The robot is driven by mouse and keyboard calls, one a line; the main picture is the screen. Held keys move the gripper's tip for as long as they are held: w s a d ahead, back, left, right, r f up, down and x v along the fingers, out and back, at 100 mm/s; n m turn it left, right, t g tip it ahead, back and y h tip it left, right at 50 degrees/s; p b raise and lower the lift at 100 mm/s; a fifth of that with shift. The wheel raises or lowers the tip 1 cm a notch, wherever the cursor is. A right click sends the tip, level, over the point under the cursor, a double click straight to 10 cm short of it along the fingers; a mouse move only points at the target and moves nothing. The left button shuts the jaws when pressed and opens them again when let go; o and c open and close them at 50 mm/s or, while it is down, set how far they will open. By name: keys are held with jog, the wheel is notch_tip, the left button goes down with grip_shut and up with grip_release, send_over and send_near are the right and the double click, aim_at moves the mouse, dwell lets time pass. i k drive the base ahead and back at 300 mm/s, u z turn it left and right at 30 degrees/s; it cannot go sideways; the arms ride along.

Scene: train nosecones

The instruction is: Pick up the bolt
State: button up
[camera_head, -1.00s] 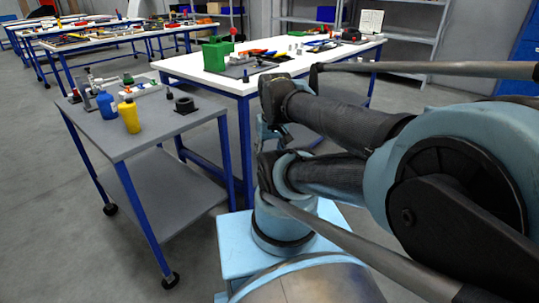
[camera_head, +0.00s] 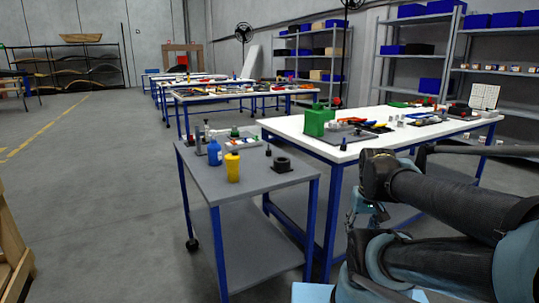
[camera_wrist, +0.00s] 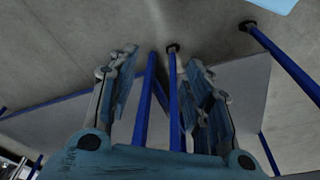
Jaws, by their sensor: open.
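I cannot make out a bolt for certain. A small dark upright piece (camera_head: 268,150) on the grey cart (camera_head: 225,188) may be it, but it is too small to tell. It stands just behind a black ring-shaped part (camera_head: 282,164). My gripper (camera_wrist: 162,75) is open in the wrist view, its fingers spread left and right with nothing between them. Beyond the fingers are blue legs, a grey panel and the floor. In the head view my arm is at the right, to the right of the cart and apart from the small piece.
A yellow bottle (camera_head: 232,168), a blue bottle (camera_head: 214,152) and small parts stand on the cart. A white-topped table (camera_head: 290,127) with a green block (camera_head: 317,121) is behind it, close to my arm. Open floor (camera_head: 90,200) lies left of the cart.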

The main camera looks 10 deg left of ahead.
aim_at(268, 152)
jog(key=k, duration=0.65)
jog(key=u, duration=0.5)
jog(key=i, duration=1.3)
jog(key=z, duration=0.45)
